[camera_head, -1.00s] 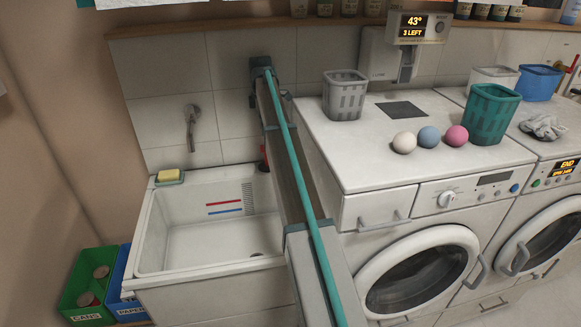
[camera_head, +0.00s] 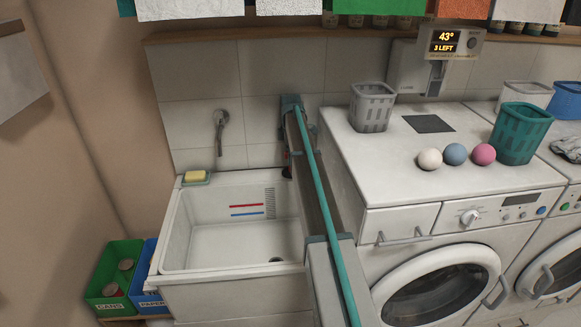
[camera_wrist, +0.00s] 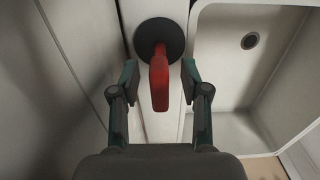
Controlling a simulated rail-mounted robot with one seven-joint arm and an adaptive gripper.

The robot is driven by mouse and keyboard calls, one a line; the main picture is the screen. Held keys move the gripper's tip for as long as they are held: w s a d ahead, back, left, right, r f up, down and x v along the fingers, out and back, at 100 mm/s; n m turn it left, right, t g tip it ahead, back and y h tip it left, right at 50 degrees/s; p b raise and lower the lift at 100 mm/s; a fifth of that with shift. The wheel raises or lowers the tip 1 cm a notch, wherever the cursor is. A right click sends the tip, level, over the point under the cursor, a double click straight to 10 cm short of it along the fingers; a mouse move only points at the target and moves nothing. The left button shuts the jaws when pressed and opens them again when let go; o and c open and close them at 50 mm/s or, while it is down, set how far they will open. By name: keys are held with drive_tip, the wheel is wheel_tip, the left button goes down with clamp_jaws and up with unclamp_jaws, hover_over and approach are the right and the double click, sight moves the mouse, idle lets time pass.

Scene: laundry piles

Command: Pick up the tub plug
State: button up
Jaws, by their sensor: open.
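The tub plug shows in the wrist view as a black round disc (camera_wrist: 160,36) with a red handle (camera_wrist: 159,82). It is on the pale strip beside the sink, and the handle points toward my gripper. My gripper (camera_wrist: 159,73) is open, with one finger on each side of the red handle and a visible gap on both sides. In the head view my arm reaches over the right edge of the sink and hides most of that spot.
The white sink (camera_head: 172,235) has a drain hole (camera_wrist: 250,41) and soap (camera_head: 195,175) on its left back corner. The washer (camera_head: 400,160) stands close on the right, with three balls and baskets on top. Green (camera_head: 118,248) and blue bins stand left of the sink.

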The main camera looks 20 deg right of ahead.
drive_tip(key=shift+f, duration=0.45)
drive_tip(key=shift+c, duration=0.3)
clamp_jaws()
drive_tip(key=shift+r, duration=0.15)
